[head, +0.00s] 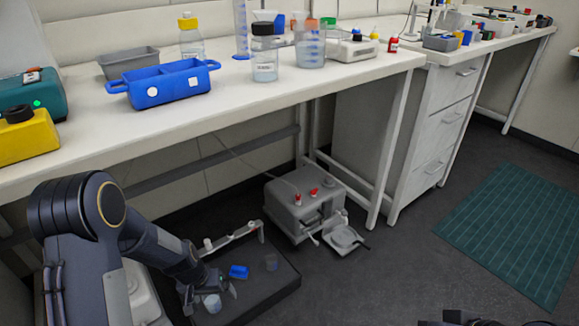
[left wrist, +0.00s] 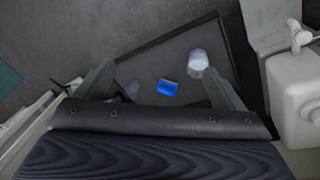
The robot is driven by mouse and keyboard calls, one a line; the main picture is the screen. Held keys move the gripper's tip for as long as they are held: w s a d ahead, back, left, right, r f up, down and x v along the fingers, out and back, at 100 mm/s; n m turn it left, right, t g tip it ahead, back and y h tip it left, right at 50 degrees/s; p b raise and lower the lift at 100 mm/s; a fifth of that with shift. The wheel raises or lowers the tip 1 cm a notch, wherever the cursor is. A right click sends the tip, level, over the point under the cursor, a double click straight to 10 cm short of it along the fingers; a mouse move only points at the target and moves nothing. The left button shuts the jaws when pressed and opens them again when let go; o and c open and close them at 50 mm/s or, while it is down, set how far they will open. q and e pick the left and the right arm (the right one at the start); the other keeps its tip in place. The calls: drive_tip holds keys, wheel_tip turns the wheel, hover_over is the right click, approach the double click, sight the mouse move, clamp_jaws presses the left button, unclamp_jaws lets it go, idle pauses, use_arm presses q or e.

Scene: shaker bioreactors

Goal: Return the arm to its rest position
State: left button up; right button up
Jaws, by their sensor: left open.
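My left gripper (head: 212,289) hangs low in front of the bench, over a dark low tray (head: 262,299) on the floor. In the left wrist view my left gripper (left wrist: 160,86) has its two fingers spread wide with nothing held between them. Beyond the fingers lie a small blue block (left wrist: 167,87) and a white-and-blue cup (left wrist: 198,61). The cup is close to the right finger in that view; I cannot tell whether they touch. The blue block (head: 238,271) and cup (head: 212,303) also show in the head view.
The white bench (head: 270,92) above carries a blue carrier (head: 165,84), bottles and a yellow container (head: 27,138). A green mat (head: 510,232) lies on open floor at right.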

use_arm(q)
drive_tip(key=s+r+t+h, duration=0.1)
drive_tip(key=s+r, duration=0.2)
drive_tip(key=r, duration=0.4)
drive_tip(key=s+r+n+t, duration=0.1)
drive_tip(key=s+r, duration=0.2)
drive_tip(key=r, duration=0.4)
drive_tip(key=s+r+t+h, duration=0.1)
drive_tip(key=s+r, duration=0.2)
drive_tip(key=r, duration=0.4)
drive_tip(key=s+r+t, duration=0.1)
drive_tip(key=s+r, duration=0.4)
drive_tip(key=s, duration=0.8)
wheel_tip(320, 180, up, 31)
drive_tip(key=p, duration=3.1)
drive_tip(key=shift+s+d, duration=0.15)
drive_tip(key=shift+d, duration=0.05)
drive_tip(key=shift+r, duration=0.1)
